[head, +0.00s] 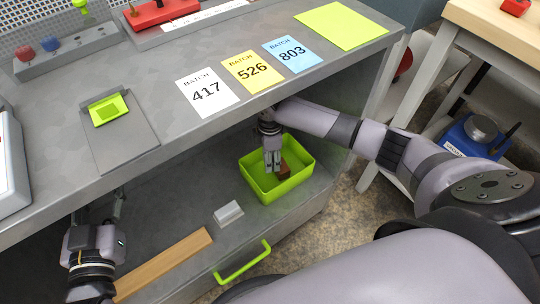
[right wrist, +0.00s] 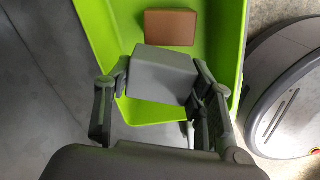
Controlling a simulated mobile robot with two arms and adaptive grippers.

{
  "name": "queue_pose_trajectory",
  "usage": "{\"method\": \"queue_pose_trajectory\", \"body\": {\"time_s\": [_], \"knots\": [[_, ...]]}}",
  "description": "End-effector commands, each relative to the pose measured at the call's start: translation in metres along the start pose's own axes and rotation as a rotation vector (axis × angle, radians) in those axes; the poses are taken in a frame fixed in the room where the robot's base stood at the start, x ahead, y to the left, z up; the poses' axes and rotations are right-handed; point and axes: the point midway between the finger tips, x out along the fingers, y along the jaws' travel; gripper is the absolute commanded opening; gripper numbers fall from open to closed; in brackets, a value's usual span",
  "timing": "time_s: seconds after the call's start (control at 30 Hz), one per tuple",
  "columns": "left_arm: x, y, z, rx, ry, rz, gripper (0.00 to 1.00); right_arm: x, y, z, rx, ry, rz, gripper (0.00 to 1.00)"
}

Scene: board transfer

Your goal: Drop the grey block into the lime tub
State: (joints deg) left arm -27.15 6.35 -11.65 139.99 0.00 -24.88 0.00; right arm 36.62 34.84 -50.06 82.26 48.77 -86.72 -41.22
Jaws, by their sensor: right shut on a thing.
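The lime tub (head: 290,187) stands on the lower shelf, under the right part of the worktop. My right gripper (head: 272,166) points down over it. In the right wrist view, the gripper (right wrist: 160,92) is shut on a grey block (right wrist: 163,72), with one finger on each side. The block is over the near part of the tub (right wrist: 226,35). In the head view the fingers largely hide the block. A brown block (head: 284,172) lies in the tub; it also shows in the right wrist view (right wrist: 170,27). My left gripper (head: 97,212) is open and empty at lower left.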

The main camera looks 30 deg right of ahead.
Motion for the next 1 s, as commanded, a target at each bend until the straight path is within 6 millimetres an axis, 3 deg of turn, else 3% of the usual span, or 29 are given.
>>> {"method": "queue_pose_trajectory", "body": {"time_s": [0.3, 0.33, 0.67, 1.0], "knots": [[0.0004, 0.0004, -0.0027, 0.0, 0.014, 0.001, 0.4, -0.0001, 0.0003, 0.0, 0.0, 0.0, 0.001, 0.2], [0.0003, 0.0003, -0.0027, 0.0, 0.014, 0.001, 0.4, -0.0001, 0.0003, 0.0, 0.0, 0.0, 0.001, 0.5], [0.0003, 0.0003, -0.0025, 0.0, 0.013, 0.001, 0.4, 0.0001, 0.0003, 0.0001, 0.0, 0.0, 0.001, 0.72], [0.0003, 0.0001, -0.002, 0.0, 0.011, 0.0, 0.4, -0.001, 0.0002, 0.0001, 0.0, 0.0, 0.0, 0.73]]}}
